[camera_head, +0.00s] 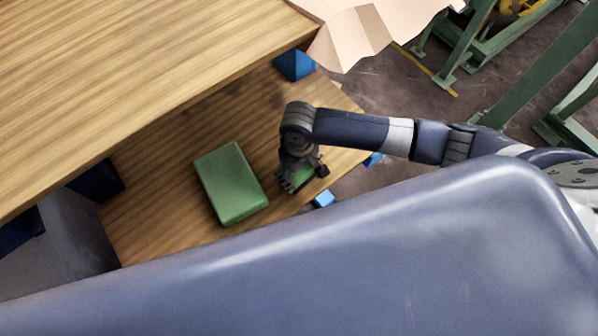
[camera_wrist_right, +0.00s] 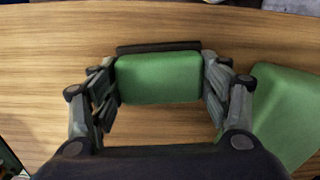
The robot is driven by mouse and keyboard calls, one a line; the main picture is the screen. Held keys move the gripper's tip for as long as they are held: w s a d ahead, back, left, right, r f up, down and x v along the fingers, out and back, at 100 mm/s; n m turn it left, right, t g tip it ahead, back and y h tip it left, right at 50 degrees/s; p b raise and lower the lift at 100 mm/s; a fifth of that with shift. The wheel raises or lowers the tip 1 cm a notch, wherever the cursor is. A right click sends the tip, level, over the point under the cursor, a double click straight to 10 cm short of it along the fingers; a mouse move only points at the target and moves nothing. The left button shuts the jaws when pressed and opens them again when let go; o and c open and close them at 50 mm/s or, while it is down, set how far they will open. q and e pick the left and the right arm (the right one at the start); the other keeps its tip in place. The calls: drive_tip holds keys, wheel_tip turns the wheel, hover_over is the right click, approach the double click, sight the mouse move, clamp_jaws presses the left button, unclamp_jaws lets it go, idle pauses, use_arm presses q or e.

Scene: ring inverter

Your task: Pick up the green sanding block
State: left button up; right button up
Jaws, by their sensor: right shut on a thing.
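The small green sanding block (camera_wrist_right: 159,78) is between the two fingers of my right gripper (camera_wrist_right: 160,84) in the wrist view. Both fingers touch its sides, and the gripper is shut on it. A dark strip runs along the block's far edge. In the head view my right gripper (camera_head: 299,180) is over the lower wooden shelf (camera_head: 165,205), and only a bit of the block's green shows beneath it. I cannot tell whether the block is clear of the wood. My left gripper is not in view.
A larger green box (camera_head: 231,183) lies on the shelf just left of my gripper, and its edge shows in the wrist view (camera_wrist_right: 288,115). The wooden tabletop (camera_head: 120,75) overhangs the shelf at upper left. A blue piece (camera_head: 294,65) is at the shelf's far corner.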

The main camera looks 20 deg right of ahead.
sight(303, 171)
drive_tip(key=shift+r+b, duration=0.45)
drive_tip(key=shift+r, duration=0.3)
drive_tip(key=shift+d+r+b, duration=0.55)
drive_tip(key=shift+r, duration=0.3)
drive_tip(key=s+d+r+b, duration=0.1)
drive_tip(key=d+b, duration=0.1)
drive_tip(key=d, duration=0.5)
drive_tip(key=s+d+b, duration=0.2)
drive_tip(key=d, duration=0.5)
drive_tip(key=shift+d+r, duration=0.35)
drive_tip(key=shift+r, duration=0.05)
